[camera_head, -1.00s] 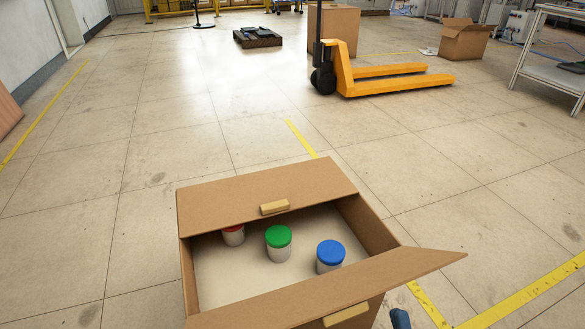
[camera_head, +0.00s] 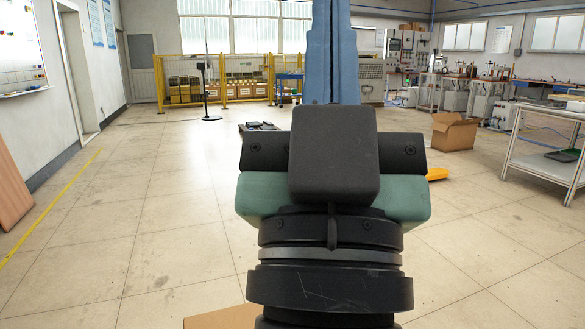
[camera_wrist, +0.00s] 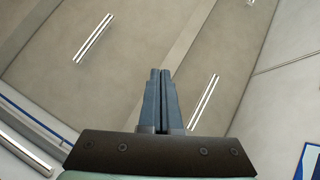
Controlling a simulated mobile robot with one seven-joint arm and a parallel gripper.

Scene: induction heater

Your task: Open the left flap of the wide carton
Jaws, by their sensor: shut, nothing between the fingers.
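A strip of tan cardboard (camera_head: 222,318), apparently the wide carton, shows at the bottom edge of the head view, left of my wrist. The rest of it is below the picture or behind my arm, so its flaps and inside cannot be judged. My gripper (camera_head: 330,40) stands upright in the middle of the head view, its blue fingers running to the top edge. In the wrist view my gripper (camera_wrist: 161,72) has its two fingers together with nothing between them, pointing at the ceiling. It is well above the carton and apart from it.
An open carton (camera_head: 453,135) stands on the floor at the right, by a metal table (camera_head: 540,168). A bit of yellow (camera_head: 437,174) shows beside my gripper. A yellow fence (camera_head: 222,78) stands at the back. Ceiling lights (camera_wrist: 204,102) fill the wrist view.

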